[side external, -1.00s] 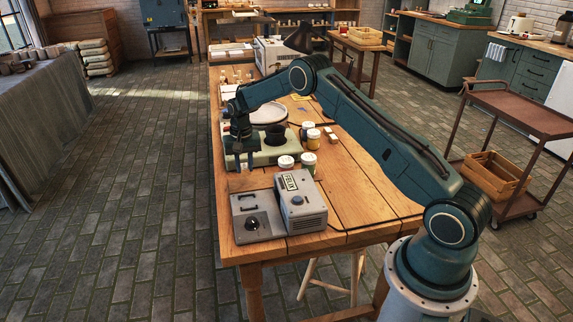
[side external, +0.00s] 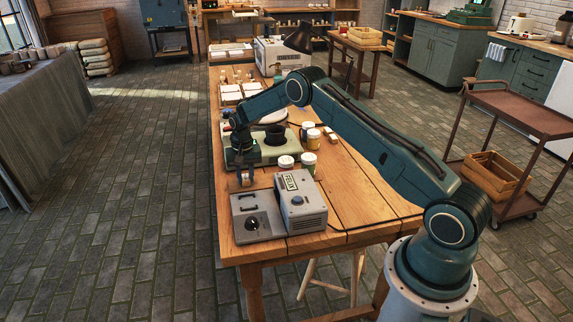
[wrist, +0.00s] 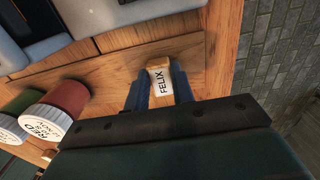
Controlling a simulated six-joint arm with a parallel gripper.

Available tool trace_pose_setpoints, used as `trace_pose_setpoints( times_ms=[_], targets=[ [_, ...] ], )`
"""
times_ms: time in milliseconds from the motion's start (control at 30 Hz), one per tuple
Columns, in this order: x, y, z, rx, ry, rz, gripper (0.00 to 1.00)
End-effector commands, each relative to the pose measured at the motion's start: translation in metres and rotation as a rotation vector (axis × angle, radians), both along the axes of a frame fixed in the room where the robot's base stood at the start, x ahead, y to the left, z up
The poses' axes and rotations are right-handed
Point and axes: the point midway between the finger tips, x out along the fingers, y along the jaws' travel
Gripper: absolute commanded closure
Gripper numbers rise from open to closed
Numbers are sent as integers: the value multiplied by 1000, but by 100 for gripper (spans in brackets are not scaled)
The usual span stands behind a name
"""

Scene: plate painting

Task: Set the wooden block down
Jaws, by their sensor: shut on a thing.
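The wooden block (wrist: 160,66) shows in the wrist view between my fingertips, with a pale face lettered FELIX. My gripper (wrist: 160,88) is shut on it, one dark finger on each side. In the side view my gripper (side external: 245,180) points down at the near left of the wooden table (side external: 350,192), just behind the grey device. The block is only a small brown patch between the fingers there. Its underside is hidden, so I cannot tell whether it touches the table.
A grey FELIX-labelled device (side external: 302,202) stands close in front of my gripper. A pale green unit with a dark cup (side external: 275,134) is behind it. Paint jars (side external: 309,162) stand to the right; a red-banded jar (wrist: 48,118) shows in the wrist view. The table's left edge is close.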

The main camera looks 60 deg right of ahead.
Motion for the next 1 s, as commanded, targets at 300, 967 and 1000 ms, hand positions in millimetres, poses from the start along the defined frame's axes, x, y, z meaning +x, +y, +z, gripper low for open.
trace_pose_setpoints(
  times_ms=[300, 967, 1000],
  targets=[
    [0, 0, -2, 0, 0, 0, 54],
    [0, 0, 40, -1, -2, 0, 54],
    [1, 0, 46, -1, -2, 0, 54]
  ],
)
